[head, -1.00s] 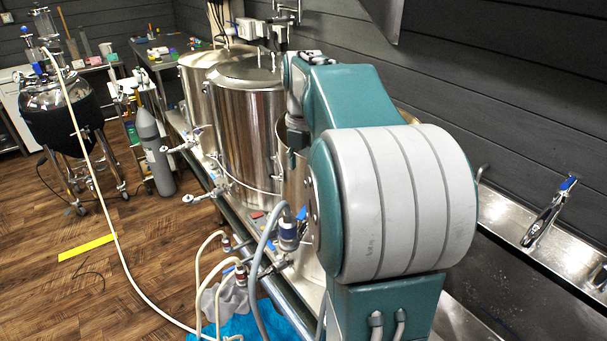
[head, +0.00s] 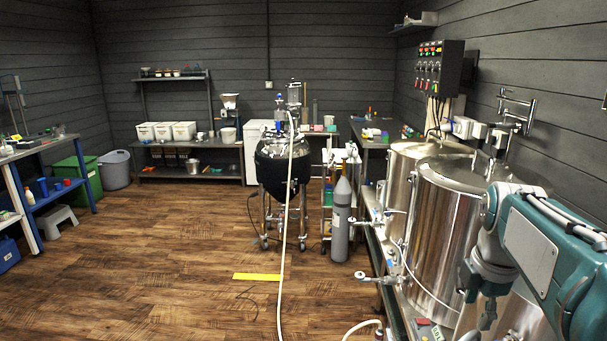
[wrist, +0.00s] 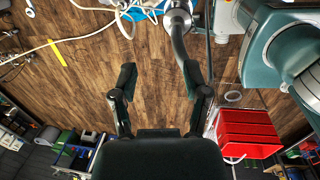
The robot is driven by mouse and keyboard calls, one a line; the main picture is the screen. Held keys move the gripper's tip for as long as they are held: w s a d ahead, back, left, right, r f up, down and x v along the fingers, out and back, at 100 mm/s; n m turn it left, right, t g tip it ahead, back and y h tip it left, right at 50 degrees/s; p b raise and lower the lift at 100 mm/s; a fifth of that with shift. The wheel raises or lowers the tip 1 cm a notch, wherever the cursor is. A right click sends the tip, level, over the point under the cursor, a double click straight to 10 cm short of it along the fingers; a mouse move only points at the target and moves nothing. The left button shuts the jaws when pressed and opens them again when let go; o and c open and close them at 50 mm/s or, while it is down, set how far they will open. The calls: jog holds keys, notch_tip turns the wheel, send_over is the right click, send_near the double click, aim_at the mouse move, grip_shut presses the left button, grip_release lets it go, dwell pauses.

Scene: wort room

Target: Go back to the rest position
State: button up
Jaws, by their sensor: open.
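My gripper (wrist: 159,80) is open and empty in the wrist view, its two dark fingers apart with wooden floor (wrist: 155,105) showing between them. In the head view, my teal and grey arm reaches in from the right edge, in front of the steel kettles. The gripper's fingers are hard to make out there.
Steel kettles (head: 440,235) line the right wall. A dark-jacketed tank on legs (head: 283,165) and a grey gas cylinder (head: 341,222) stand mid-room, with a pale hose across the floor. A red container (wrist: 247,132) shows in the wrist view.

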jog(key=s+a+f+m+t, duration=0.4)
jog(key=s+a+m, duration=0.7)
jog(key=a+m, duration=0.4)
jog(key=shift+s+a+f+m+y, duration=0.3)
jog(key=shift+f+m, duration=0.35)
jog(key=shift+m, duration=0.35)
jog(key=shift+s, duration=0.2)
